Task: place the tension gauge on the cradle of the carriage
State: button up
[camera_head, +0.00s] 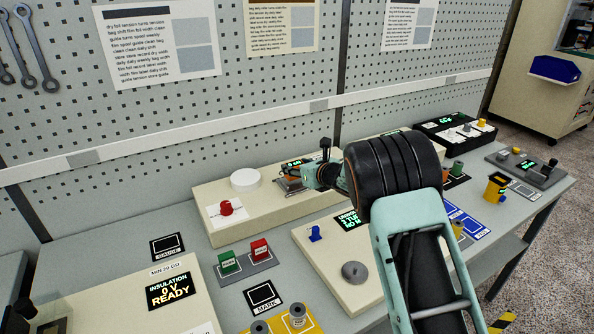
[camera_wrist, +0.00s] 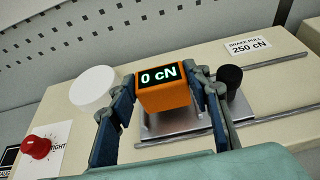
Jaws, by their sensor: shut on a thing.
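The tension gauge (camera_wrist: 164,97) is an orange block with a display reading "0 cN". My gripper (camera_wrist: 165,112) is shut on it, one blue-padded finger on each side. The gauge is over the silver metal carriage (camera_wrist: 184,147), which has a dark knob (camera_wrist: 230,80) on its right. Whether the gauge rests on the cradle or is just above it I cannot tell, since the gauge hides that spot.
The carriage stands between rails (camera_wrist: 268,61) on a beige unit with a white disc (camera_wrist: 94,88) and a red knob (camera_wrist: 37,147). An empty marked spot labelled "GAUGE" (camera_head: 168,246) is on the bench. Green and red buttons (camera_head: 245,256) stand in front.

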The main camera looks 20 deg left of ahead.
jog(key=shift+f, duration=0.85)
jog(key=shift+f, duration=0.2)
jog(key=o, duration=1.3)
jog(key=shift+r, duration=0.25)
jog(key=b+v, duration=0.2)
jog(key=v, duration=1)
